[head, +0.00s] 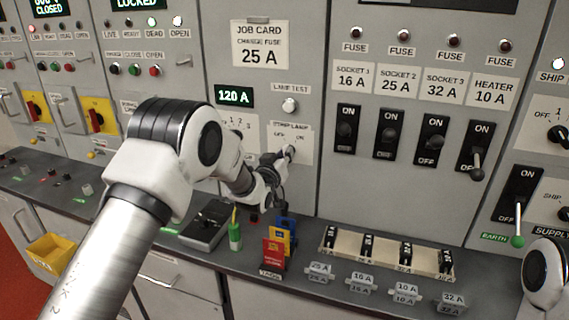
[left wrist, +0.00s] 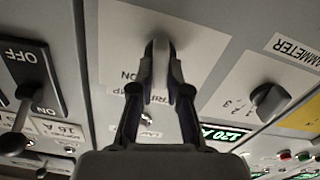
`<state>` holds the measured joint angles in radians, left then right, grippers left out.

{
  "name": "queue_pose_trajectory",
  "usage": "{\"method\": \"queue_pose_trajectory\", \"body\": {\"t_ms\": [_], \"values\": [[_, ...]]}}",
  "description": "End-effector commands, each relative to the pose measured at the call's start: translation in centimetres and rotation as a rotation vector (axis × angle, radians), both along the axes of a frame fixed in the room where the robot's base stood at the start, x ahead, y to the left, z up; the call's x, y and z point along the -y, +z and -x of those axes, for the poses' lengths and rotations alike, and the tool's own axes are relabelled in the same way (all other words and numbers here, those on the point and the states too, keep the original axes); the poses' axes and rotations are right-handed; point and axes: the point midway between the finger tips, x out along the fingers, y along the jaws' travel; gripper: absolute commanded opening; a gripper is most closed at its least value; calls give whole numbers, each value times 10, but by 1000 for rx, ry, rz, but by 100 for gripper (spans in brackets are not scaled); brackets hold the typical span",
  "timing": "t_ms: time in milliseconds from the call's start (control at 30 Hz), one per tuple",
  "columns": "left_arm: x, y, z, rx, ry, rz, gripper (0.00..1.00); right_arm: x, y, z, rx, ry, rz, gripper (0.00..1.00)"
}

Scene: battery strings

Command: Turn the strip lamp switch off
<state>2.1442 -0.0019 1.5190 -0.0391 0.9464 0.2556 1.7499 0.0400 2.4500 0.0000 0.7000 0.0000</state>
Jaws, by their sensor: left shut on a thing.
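The strip lamp switch (head: 291,150) is on a pale plate with OFF at its upper left and ON at its upper right. My left gripper (head: 284,159) is at this plate and partly covers the switch. In the left wrist view, the fingers of my left gripper (left wrist: 160,85) are shut on the dark switch knob (left wrist: 158,45), with the ON mark beside them. The fingers hide most of the knob, so I cannot tell which mark it points to. My right gripper is not in view.
The lamp test button (head: 290,105) is just above the switch plate. Black fuse switches (head: 390,132) line the panel to the right.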

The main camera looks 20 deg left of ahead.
Motion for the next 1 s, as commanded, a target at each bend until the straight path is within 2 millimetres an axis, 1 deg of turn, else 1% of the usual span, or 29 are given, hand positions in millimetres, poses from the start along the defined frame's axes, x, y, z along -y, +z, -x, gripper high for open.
{"method": "queue_pose_trajectory", "body": {"t_ms": [33,100,400,633,1000], "values": [[0,-3,0,0,0,35,0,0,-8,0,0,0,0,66],[-1,-3,0,-2,0,90,0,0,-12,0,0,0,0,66],[-1,-2,0,-9,-1,254,0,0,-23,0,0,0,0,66],[-1,-1,0,-12,-2,302,0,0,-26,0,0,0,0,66],[-1,-1,0,-12,-2,308,0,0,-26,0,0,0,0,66]]}}
